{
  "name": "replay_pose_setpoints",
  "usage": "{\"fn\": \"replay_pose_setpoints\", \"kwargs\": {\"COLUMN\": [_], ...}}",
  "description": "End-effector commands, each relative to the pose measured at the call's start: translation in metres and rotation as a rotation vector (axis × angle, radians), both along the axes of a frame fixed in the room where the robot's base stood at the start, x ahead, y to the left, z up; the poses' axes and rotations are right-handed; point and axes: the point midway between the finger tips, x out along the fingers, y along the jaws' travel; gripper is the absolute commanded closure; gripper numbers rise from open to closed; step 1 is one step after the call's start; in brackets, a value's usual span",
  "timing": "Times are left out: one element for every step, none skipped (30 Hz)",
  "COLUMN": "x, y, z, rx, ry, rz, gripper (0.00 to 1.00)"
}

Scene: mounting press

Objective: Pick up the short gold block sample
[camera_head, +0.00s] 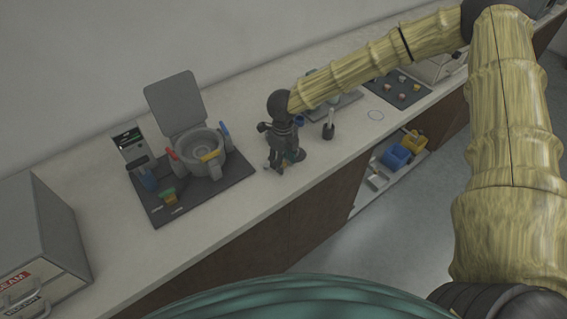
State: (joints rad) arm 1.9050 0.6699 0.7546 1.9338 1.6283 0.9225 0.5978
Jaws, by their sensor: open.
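My gripper (274,165) hangs low over the middle of the counter, with its fingers pointing down. It is open, and I see nothing held in it. Several small gold-brown and pale samples sit on a dark mat (380,92) towards the far right of the counter, well apart from my gripper. They are too small here to tell which is the short gold block. A small brownish thing shows close behind my fingers, partly hidden by them; I cannot tell what it is.
A grey mounting press (197,143) with its lid raised stands on a dark mat left of my gripper. Blue (397,156) and yellow (414,139) bins sit on a low shelf. Bare counter lies in front of the press.

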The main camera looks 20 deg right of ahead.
Motion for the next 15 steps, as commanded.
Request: {"fn": "replay_pose_setpoints", "kwargs": {"x": [0.0,0.0001,0.0002,0.0002,0.0003,0.0003,0.0003,0.0003,0.0003,0.0003,0.0002,0.0002,0.0002,0.0002,0.0002], "y": [0.0002,0.0002,0.0002,0.0002,0.0002,0.0002,0.0002,0.0002,0.0002,0.0001,0.0,0.0,0.0,0.0,0.0], "z": [-0.0011,-0.0016,-0.002,-0.0021,-0.0021,-0.0021,-0.0021,-0.0021,-0.002,-0.002,-0.002,-0.0019,-0.0019,-0.0019,-0.0019], "rx": [0.0,0.0,0.0,0.001,0.001,0.001,0.001,0.001,0.001,0.001,0.001,0.001,0.001,0.001,0.001], "ry": [0.0,0.0,0.0,-0.001,-0.001,-0.001,-0.001,-0.001,-0.001,-0.001,-0.001,-0.001,-0.001,-0.001,-0.001], "rz": [0.0,0.0,0.0,0.0,0.0,0.0,0.0,0.0,0.0,0.0,0.0,0.0,0.0,0.0,0.0], "gripper": [0.57,0.57,0.57,0.57,0.57,0.57,0.57,0.57,0.63,0.68,0.74,0.81,0.86,0.92,0.99]}}
